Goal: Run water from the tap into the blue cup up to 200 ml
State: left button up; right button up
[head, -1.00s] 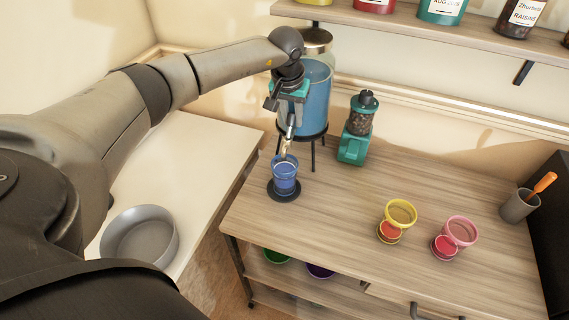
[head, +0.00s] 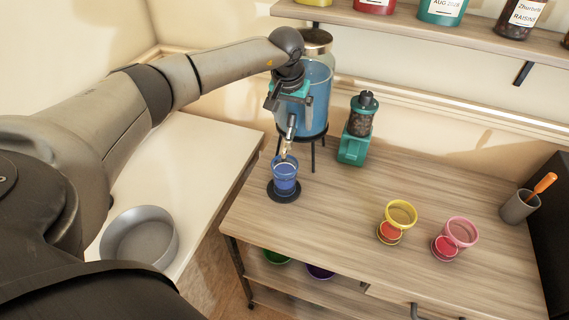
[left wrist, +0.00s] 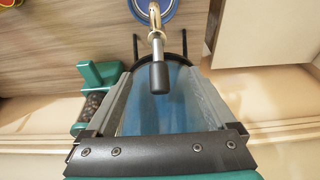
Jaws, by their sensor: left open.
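The blue cup (head: 285,181) stands upright on a dark round base (head: 283,196) on the wooden counter, under the tap. The tap (head: 285,152) is brass with a black handle (left wrist: 159,79), on a large blue-looking dispenser (head: 319,104) on a black stand. My left gripper (head: 281,116) is at the dispenser front, above the cup. In the left wrist view its fingers (left wrist: 158,84) are apart, one on each side of the handle. The cup's rim also shows at the top of that view (left wrist: 155,14). The water level and any stream cannot be made out. My right gripper is out of view.
A teal grinder (head: 358,130) stands right of the dispenser. A yellow cup (head: 401,212), a pink cup (head: 461,231) and a grey holder (head: 519,207) stand further right. A grey bowl (head: 140,239) sits on the left counter. A shelf (head: 440,31) with jars runs above.

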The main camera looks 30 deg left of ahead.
pick_arm(q)
jog(key=shift+r, duration=0.1)
jog(key=shift+w+r+p, duration=0.15)
jog(key=shift+r+p, duration=2.35)
jog(key=shift+r, duration=1.15)
